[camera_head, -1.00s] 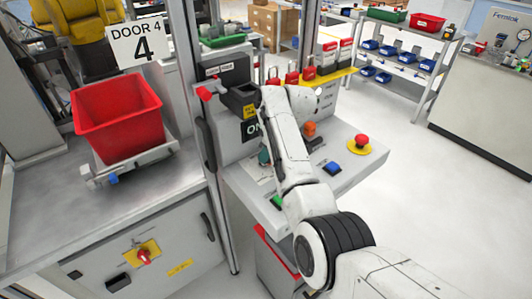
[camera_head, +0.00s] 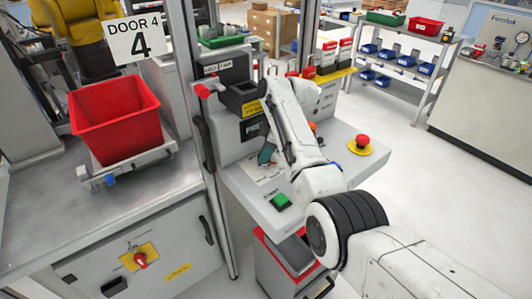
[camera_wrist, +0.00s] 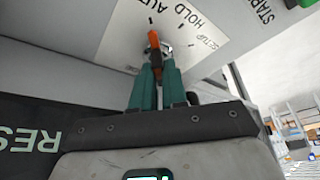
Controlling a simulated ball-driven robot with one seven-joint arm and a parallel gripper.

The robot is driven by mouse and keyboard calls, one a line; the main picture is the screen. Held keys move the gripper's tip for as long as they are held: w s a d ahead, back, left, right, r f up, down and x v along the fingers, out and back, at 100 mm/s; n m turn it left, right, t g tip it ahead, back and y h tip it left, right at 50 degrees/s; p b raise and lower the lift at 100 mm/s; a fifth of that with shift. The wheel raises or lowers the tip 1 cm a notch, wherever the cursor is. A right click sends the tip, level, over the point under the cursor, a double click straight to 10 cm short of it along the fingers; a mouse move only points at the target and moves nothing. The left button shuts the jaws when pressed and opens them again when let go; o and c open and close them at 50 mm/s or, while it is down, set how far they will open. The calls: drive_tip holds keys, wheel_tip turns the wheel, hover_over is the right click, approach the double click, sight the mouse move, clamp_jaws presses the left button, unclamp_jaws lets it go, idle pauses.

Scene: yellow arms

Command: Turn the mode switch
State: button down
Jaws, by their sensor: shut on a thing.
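The mode switch (camera_wrist: 154,42) is a small black knob with an orange mark, set on a white plate (camera_wrist: 112,42) printed SETUP, HOLD and AUTO. I cannot tell which label it points to. My gripper (camera_wrist: 157,68) has teal fingers closed on the knob, one on each side, in the wrist view. In the head view my gripper (camera_head: 267,156) is small at the sloped console panel (camera_head: 242,184). The arm and fingers hide the knob there.
A green button (camera_head: 280,201) sits on the panel near its front edge. A red mushroom button (camera_head: 362,141) on a yellow base is to the right. A dark display (camera_head: 252,130) and a black tray-like box (camera_head: 240,97) stand behind. A red bin (camera_head: 115,118) is left.

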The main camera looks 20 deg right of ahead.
drive_tip(key=shift+s+f, duration=0.1)
drive_tip(key=shift+f, duration=0.2)
drive_tip(key=c, duration=1.2)
unclamp_jaws()
drive_tip(key=shift+o, duration=0.2)
drive_tip(key=shift+r, duration=0.15)
drive_tip(key=shift+r, duration=0.1)
drive_tip(key=shift+d+r, duration=0.15)
drive_tip(key=shift+r, duration=0.15)
drive_tip(key=b+v, duration=0.2)
drive_tip(key=v, duration=0.7)
drive_tip(key=shift+r, duration=0.4)
drive_tip(key=shift+s+d, duration=0.1)
drive_tip(key=shift+d, duration=0.05)
